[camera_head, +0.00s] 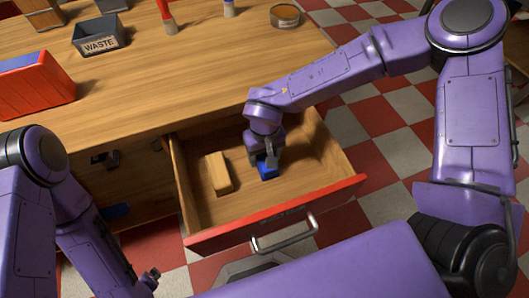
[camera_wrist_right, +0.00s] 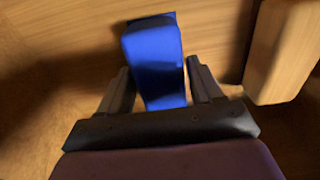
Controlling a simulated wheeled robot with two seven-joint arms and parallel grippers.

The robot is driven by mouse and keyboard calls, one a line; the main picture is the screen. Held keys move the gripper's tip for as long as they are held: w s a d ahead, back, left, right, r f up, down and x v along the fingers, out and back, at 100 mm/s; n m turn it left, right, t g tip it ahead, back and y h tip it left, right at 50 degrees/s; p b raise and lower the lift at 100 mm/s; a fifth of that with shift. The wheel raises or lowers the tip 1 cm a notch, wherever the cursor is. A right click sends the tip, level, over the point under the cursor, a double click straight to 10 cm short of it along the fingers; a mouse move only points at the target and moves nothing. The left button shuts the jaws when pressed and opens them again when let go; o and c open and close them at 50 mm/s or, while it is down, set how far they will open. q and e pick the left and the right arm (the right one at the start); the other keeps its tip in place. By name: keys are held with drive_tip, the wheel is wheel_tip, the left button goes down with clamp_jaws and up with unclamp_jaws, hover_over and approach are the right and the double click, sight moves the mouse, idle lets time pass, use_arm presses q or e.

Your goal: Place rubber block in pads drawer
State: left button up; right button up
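A blue block (camera_head: 267,166), which I take to be the rubber block, is inside the open drawer (camera_head: 268,213) with its red front edge. My right gripper (camera_head: 262,157) reaches down into the drawer over it. In the right wrist view, the blue block (camera_wrist_right: 155,62) lies between the two fingers of my right gripper (camera_wrist_right: 160,75). Whether the fingers press on it is unclear. In the head view, the block's underside and any gap to the drawer floor are hidden. My left gripper (camera_head: 152,277) is low at the left, outside the drawer, and its fingers are unclear.
A tan block (camera_head: 218,173) lies in the drawer left of the blue one; it also shows in the right wrist view (camera_wrist_right: 283,50). The wooden table (camera_head: 190,85) carries a red box (camera_head: 35,85), a grey WASTE bin (camera_head: 99,36) and a round tin (camera_head: 285,15). A metal handle (camera_head: 286,238) juts from the drawer front.

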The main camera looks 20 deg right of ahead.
sight(264, 154)
drive_tip(key=shift+o, duration=0.8)
wheel_tip(264, 154, up, 12)
drive_tip(key=p, duration=0.3)
drive_tip(key=shift+r, duration=0.2)
